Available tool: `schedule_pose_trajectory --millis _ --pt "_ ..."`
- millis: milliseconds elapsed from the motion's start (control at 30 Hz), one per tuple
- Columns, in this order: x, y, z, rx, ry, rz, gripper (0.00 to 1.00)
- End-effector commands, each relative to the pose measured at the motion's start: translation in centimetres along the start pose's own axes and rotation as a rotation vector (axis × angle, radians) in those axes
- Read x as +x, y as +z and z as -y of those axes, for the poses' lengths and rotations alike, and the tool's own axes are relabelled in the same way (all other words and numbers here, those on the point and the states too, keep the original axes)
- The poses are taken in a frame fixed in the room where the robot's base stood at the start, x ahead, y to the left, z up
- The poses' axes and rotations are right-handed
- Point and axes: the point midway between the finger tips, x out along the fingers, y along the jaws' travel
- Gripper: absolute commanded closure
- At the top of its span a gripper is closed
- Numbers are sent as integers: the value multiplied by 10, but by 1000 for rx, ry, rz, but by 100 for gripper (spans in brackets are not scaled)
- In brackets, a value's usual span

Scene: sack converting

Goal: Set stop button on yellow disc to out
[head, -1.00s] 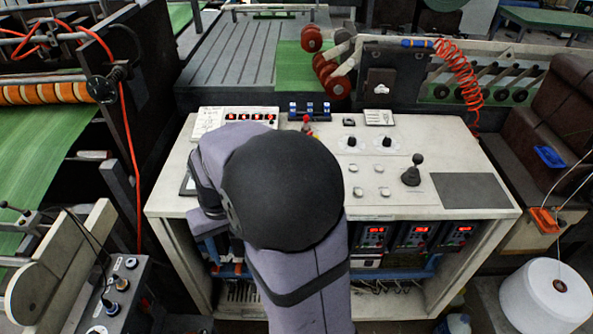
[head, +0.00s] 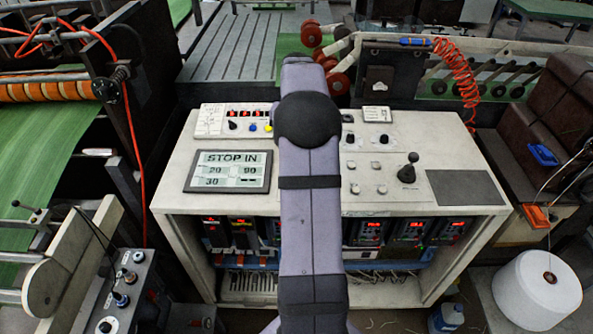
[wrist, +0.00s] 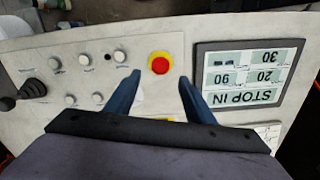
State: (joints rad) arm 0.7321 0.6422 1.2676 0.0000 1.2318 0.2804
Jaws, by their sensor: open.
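The red stop button (wrist: 159,63) sits on its yellow disc (wrist: 151,56) on the pale console top, upper middle of the wrist view. My gripper (wrist: 159,79) is open, its two blue fingers pointing towards the button, one on each side, with the button just about level with the fingertips. Contact cannot be told. In the head view my arm hides the button and the gripper. The display (head: 229,171) reads STOP IN, with 20, 90 and 30 below; it also shows upside down in the wrist view (wrist: 247,82).
A black joystick (head: 408,170), small white buttons (head: 354,188) and a dark pad (head: 468,188) lie right of my arm in the head view. A knob panel (head: 232,121) stands behind the display.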

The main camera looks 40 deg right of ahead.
Motion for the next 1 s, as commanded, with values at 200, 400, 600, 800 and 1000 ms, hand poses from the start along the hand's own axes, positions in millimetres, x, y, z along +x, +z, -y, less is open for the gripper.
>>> schedule_pose_trajectory --millis 200,400,600,800,1000 --pt "18 2 0 -2 2 5 51" --pt "44 2 0 -3 1 4 51" --pt "64 1 0 -3 1 3 51" --pt "72 1 1 -3 0 1 51" --pt "72 1 1 -3 0 0 51"
